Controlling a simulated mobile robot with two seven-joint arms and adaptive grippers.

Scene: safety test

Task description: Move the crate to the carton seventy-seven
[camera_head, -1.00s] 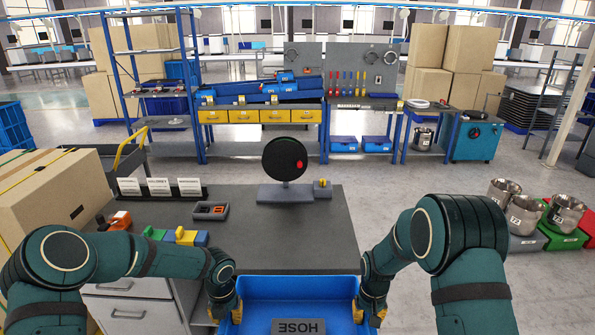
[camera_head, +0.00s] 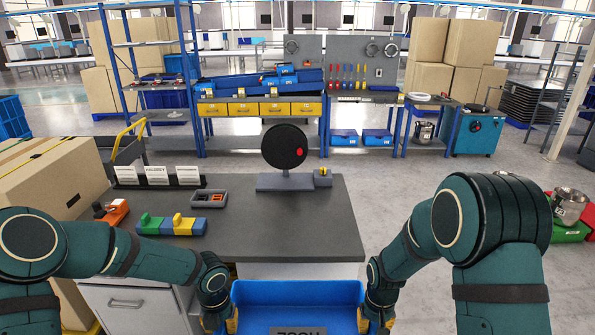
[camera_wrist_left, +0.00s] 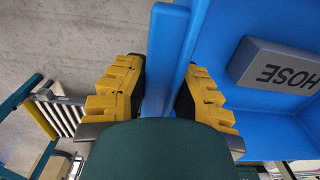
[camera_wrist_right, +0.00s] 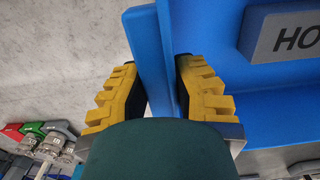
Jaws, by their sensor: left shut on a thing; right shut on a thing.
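The blue crate (camera_head: 298,292) is held in front of me at the bottom of the head view, with a grey block marked HOSE (camera_head: 298,331) inside. My left gripper (camera_head: 222,318) is shut on its left wall; the left wrist view shows the blue wall (camera_wrist_left: 168,60) between yellow fingers. My right gripper (camera_head: 374,318) is shut on the right wall, which also shows in the right wrist view (camera_wrist_right: 152,60). A large cardboard carton (camera_head: 60,180) stands at the left; I cannot read a seventy-seven on it.
A dark-topped workbench (camera_head: 300,228) stands just beyond the crate, with a round black device (camera_head: 285,147), coloured blocks (camera_head: 172,225) and an orange tool (camera_head: 112,211). Steel pots (camera_head: 569,205) stand at the right. Open floor (camera_head: 420,180) lies right of the bench.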

